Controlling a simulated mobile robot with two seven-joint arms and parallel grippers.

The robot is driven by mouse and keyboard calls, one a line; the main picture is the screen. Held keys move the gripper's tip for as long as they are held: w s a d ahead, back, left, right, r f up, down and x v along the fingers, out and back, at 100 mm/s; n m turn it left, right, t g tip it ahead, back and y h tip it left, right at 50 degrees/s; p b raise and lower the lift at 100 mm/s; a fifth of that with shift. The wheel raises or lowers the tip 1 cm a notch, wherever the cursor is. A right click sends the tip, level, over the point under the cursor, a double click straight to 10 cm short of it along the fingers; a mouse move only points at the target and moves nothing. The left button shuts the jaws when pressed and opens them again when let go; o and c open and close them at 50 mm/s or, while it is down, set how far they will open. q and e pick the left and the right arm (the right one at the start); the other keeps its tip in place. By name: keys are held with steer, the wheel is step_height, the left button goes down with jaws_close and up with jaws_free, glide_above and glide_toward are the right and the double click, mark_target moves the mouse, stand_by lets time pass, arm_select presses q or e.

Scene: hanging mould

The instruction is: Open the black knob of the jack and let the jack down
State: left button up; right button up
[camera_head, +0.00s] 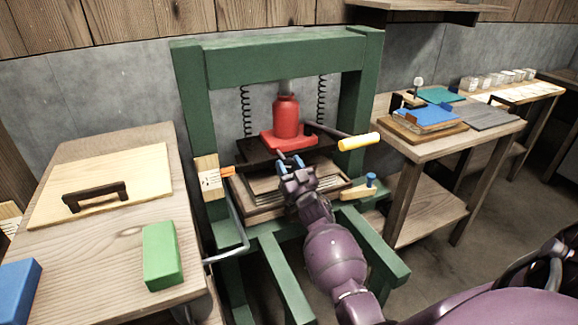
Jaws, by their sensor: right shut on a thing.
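The red jack (286,118) stands upright on its red base in the green press frame (275,62). Its ram meets the top beam. A lever with a yellow grip (358,141) sticks out to the right of the jack. My right gripper (290,162) reaches in from the front, just below the front edge of the jack's base. Its blue-tipped fingers are shut on the black knob, which they mostly hide. How far the knob is turned cannot be seen. My left gripper is not in view.
Two coil springs (321,100) hang beside the jack. A dark plate and a wooden mould (262,188) lie below it. A bent grey bar (243,235) is at the frame's left. A wooden table (100,265) stands left, and a bench (470,140) stands right.

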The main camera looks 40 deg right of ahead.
steer(key=n+y, duration=0.1)
steer(key=n, duration=0.1)
steer(key=n+y, duration=0.1)
steer(key=n, duration=0.1)
steer(key=shift+d+n+y, duration=0.1)
steer(key=shift+n+y, duration=0.2)
steer(key=shift+n, duration=0.1)
steer(key=shift+n+y+p, duration=0.35)
steer(key=shift+n+y, duration=0.25)
steer(key=shift+n, duration=0.7)
steer(key=o, duration=0.9)
